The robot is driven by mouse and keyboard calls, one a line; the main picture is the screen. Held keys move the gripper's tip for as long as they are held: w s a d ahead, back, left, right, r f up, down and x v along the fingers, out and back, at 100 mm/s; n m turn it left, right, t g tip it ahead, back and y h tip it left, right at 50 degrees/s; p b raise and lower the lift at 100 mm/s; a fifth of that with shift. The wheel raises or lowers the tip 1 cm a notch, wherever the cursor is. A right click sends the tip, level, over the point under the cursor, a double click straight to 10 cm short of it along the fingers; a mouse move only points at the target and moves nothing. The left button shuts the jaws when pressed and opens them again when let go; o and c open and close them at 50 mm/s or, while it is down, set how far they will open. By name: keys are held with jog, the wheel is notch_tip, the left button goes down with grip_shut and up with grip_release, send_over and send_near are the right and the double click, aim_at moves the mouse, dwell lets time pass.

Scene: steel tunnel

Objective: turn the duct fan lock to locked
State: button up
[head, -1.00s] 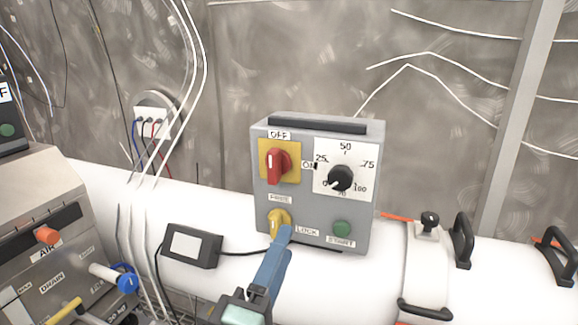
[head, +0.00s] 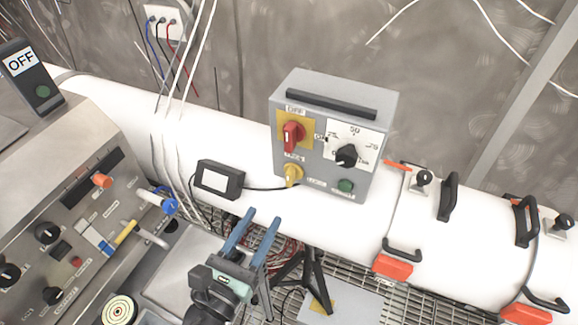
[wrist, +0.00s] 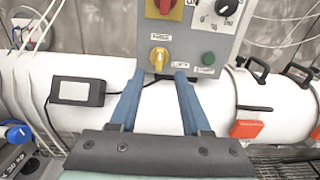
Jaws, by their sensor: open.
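The fan control box (head: 329,175) is grey and stands on the white duct. Its lock is a small yellow knob (head: 292,174) at the lower left of the front face, with a FREE label above it and a LOCK label to its lower right. In the wrist view the yellow knob (wrist: 159,60) shows its grip bar roughly upright; its exact setting is hard to tell. My gripper (head: 262,216) has two blue fingers, spread apart and empty. It is below and in front of the box, clear of the knob. In the wrist view my gripper (wrist: 159,75) has the knob centred between and beyond its fingertips.
A red switch (head: 292,136) on yellow, a black dial (head: 346,155) and a green button (head: 345,186) share the box face. A black adapter (head: 219,180) lies left on the duct (head: 350,220). A control panel (head: 75,222) fills the left side.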

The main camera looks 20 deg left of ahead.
aim_at(288, 176)
jog(key=w+p, duration=0.1)
jog(key=w, duration=0.6)
jog(key=w+p, duration=0.1)
jog(key=w, duration=0.3)
jog(key=shift+w+d+p, duration=0.25)
jog(key=shift+w+p, duration=0.05)
jog(key=shift+w, duration=0.05)
grip_shut()
